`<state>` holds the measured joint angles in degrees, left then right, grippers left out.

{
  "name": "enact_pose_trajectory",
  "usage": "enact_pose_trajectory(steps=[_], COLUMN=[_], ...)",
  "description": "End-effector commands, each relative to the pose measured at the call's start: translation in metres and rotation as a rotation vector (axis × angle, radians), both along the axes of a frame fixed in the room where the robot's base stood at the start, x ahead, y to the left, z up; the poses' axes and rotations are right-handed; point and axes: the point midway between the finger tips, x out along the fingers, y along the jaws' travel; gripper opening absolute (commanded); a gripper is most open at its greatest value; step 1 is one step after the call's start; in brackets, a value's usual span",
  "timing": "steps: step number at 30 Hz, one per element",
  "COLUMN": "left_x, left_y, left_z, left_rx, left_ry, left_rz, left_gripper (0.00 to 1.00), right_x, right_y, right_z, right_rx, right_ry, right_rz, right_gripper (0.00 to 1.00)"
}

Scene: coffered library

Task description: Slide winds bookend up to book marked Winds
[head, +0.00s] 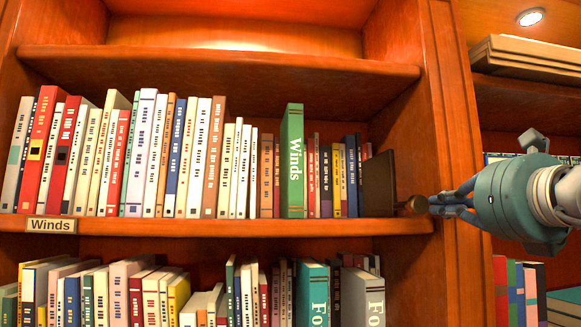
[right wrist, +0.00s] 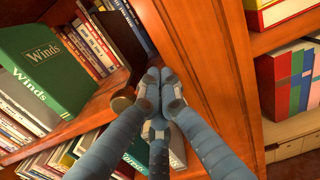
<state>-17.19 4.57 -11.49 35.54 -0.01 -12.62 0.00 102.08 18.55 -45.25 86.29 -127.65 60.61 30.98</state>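The green book marked Winds (head: 292,165) stands upright on the middle shelf; it also shows in the right wrist view (right wrist: 42,75). Several shorter red, yellow and blue books stand to its right. The dark brown bookend (head: 378,186) stands right of these, near the shelf's right end, with a round brown knob (head: 416,204) at its front. The knob also shows in the right wrist view (right wrist: 122,100). My right gripper (head: 433,204) has its fingertips together, just right of the knob; contact is unclear. My left gripper is out of view.
A Winds label (head: 51,225) is on the left of the shelf edge (head: 200,227). The shelf's right upright (head: 450,130) rises close beside my right gripper. More books (head: 315,290) fill the shelf below, and another bookcase is at the right.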

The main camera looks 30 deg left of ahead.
Motion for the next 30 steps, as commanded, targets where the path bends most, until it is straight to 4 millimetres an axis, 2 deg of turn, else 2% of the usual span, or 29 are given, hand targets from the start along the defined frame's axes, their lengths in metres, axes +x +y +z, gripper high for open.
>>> enact_pose_trajectory(steps=[11,30], left_x=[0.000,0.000], left_y=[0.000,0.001], left_z=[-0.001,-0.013], left_rx=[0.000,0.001], left_ry=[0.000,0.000], left_rz=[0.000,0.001], left_gripper=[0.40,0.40], right_x=[-0.001,-0.014], right_y=[0.001,0.020], right_z=[0.000,-0.001], right_rx=[0.000,0.000], right_ry=[0.000,-0.001], right_rz=[0.000,0.001], right_gripper=[0.00,0.00])
